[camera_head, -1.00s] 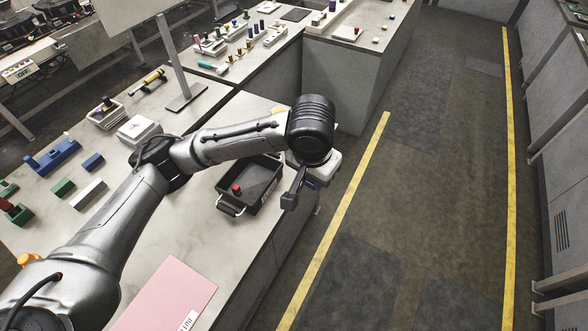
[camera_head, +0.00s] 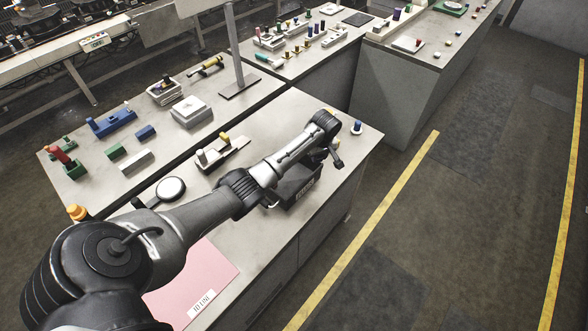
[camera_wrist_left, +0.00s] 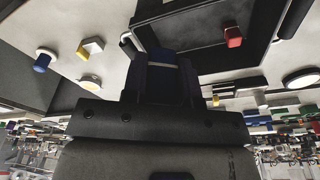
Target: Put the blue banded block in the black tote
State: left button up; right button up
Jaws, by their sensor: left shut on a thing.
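My left gripper (camera_head: 337,158) is beside the far right end of the black tote (camera_head: 291,190) in the head view, with my arm crossing above the tote. In the left wrist view the gripper (camera_wrist_left: 162,82) is shut on the blue banded block (camera_wrist_left: 163,60), a dark blue block with a pale band. The block is held in front of the black tote (camera_wrist_left: 196,25); the height between them is hard to judge. A red piece (camera_wrist_left: 233,37) shows inside the tote. In the head view the held block is not clearly visible. My right gripper is out of view.
A blue round peg (camera_head: 357,127) stands on the table near its far right corner. A pale fixture with pegs (camera_head: 222,152) and a round dish (camera_head: 171,188) are behind my arm. A pink sheet (camera_head: 210,272) lies at the front. The aisle to the right is clear.

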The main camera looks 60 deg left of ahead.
pick_arm(q)
jog(key=n, duration=0.2)
send_over(294, 184)
notch_tip(294, 184, down, 9)
jog(key=shift+s+d, duration=0.15)
jog(key=shift+d, duration=0.05)
jog(key=shift+r, duration=0.15)
notch_tip(294, 184, down, 4)
jog(key=shift+d+b, duration=0.15)
jog(key=shift+b, duration=0.8)
jog(key=shift+f+b, duration=0.95)
jog(key=shift+f, duration=0.5)
jog(key=shift+f, duration=0.25)
jog(key=shift+f+b, duration=0.35)
jog(key=shift+b, duration=0.05)
